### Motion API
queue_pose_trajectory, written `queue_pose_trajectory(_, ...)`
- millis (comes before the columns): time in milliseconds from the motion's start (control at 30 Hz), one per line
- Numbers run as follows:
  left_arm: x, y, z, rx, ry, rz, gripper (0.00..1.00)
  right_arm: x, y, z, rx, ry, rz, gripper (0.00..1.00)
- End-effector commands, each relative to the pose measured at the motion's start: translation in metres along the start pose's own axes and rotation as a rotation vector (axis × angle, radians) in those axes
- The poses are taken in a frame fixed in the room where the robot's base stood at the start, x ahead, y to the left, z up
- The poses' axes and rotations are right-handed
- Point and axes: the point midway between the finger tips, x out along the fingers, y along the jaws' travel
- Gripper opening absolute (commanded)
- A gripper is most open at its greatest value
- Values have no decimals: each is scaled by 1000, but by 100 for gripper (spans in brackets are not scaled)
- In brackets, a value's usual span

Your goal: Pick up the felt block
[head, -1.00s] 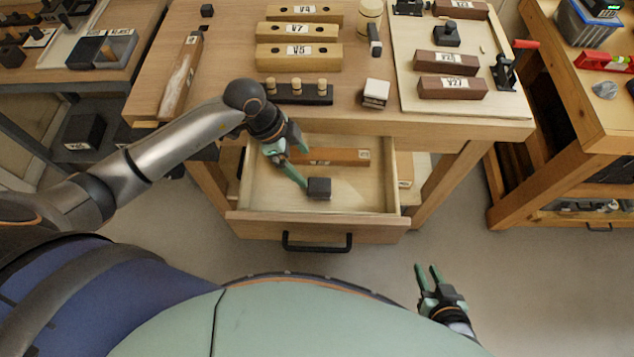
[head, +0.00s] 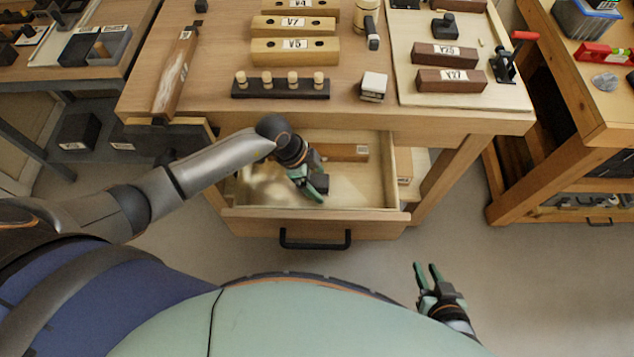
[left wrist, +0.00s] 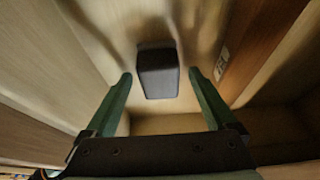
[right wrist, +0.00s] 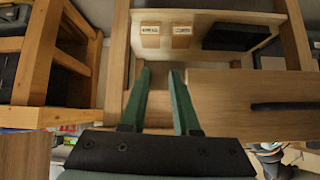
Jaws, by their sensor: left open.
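The felt block (left wrist: 157,72) is a small dark grey block lying on the floor of the open drawer (head: 360,192). In the left wrist view it sits between and just beyond the two green fingers of my left gripper (left wrist: 160,82), which is open with space on both sides of the block. In the head view my left gripper (head: 313,188) is down inside the drawer and mostly covers the block (head: 321,184). My right gripper (head: 427,274) is open and empty, in front of the bench to the right of the drawer; it also shows in the right wrist view (right wrist: 160,85).
A brown wooden bar (head: 345,152) lies at the back of the drawer. The drawer front with its black handle (head: 315,240) stands toward me. On the bench top are a pegged dark strip (head: 280,88), a white-topped block (head: 374,86) and labelled wooden blocks (head: 293,51).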

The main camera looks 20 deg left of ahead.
Motion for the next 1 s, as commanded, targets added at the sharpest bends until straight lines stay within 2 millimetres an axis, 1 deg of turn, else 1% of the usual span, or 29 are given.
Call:
queue_pose_trajectory(100,0,0,0,0,0,0,90,0,0,0,0,0,0,30)
queue_pose_trajectory(900,-1,0,0,-1,0,0,1,0,0,0,0,-1,0,30)
queue_pose_trajectory(1000,-1,0,0,-1,1,0,0,0,0,0,0,-1,0,30)
